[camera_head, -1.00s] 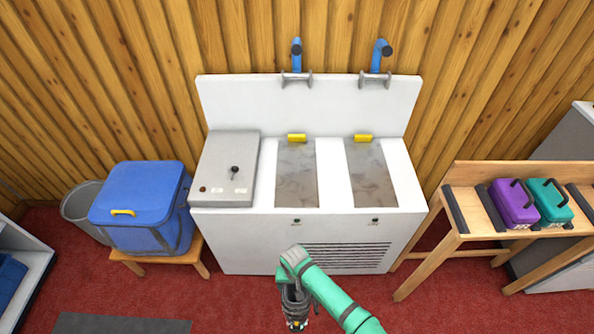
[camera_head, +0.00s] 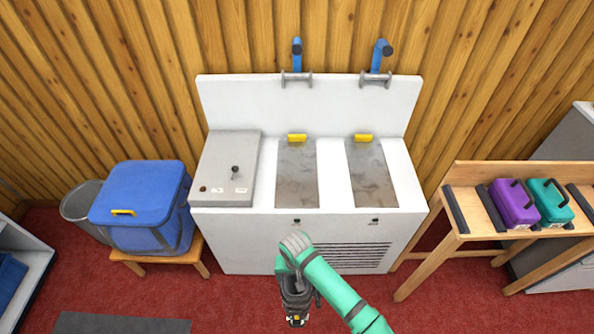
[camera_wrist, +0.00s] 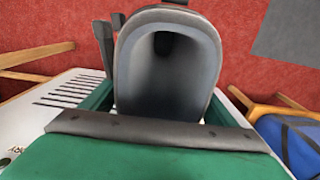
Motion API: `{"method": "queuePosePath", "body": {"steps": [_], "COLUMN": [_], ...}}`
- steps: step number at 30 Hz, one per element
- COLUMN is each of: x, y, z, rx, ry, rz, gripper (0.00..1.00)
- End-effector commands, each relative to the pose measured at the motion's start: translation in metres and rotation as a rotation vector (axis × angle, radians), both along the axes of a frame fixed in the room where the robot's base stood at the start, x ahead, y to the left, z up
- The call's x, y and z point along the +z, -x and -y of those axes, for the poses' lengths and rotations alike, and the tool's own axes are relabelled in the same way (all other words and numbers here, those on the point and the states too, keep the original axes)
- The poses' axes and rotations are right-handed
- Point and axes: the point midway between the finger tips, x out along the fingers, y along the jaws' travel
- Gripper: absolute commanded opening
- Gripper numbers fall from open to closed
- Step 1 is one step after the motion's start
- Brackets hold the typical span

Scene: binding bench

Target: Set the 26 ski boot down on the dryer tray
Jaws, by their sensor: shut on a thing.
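My gripper (camera_head: 293,277) hangs in front of the white dryer cabinet and is shut on a dark grey ski boot (camera_head: 296,303). In the wrist view the boot's open, light grey cuff (camera_wrist: 168,70) faces the camera, with a dark hollow inside. Its sole is hidden there, and I cannot read a number on it. The cabinet top has two empty, flat grey metal trays, a left one (camera_head: 297,175) and a right one (camera_head: 371,175), each with a yellow tab at its back. I cannot tell which is meant. The boot is apart from both.
Blue pipes (camera_head: 297,52) rise behind the back panel. A blue bin (camera_head: 140,205) stands on a stool at left. A wooden rack (camera_head: 480,225) with purple and teal handled items stands at right.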

Motion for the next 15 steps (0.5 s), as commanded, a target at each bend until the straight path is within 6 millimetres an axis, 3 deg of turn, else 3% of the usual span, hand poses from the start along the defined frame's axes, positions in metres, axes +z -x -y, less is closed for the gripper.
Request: {"method": "queuePosePath", "body": {"steps": [15], "x": [0.046], "y": [-0.001], "z": [0.000], "rx": [0.001], "ry": [0.000], "rz": [0.003], "gripper": [0.18]}}
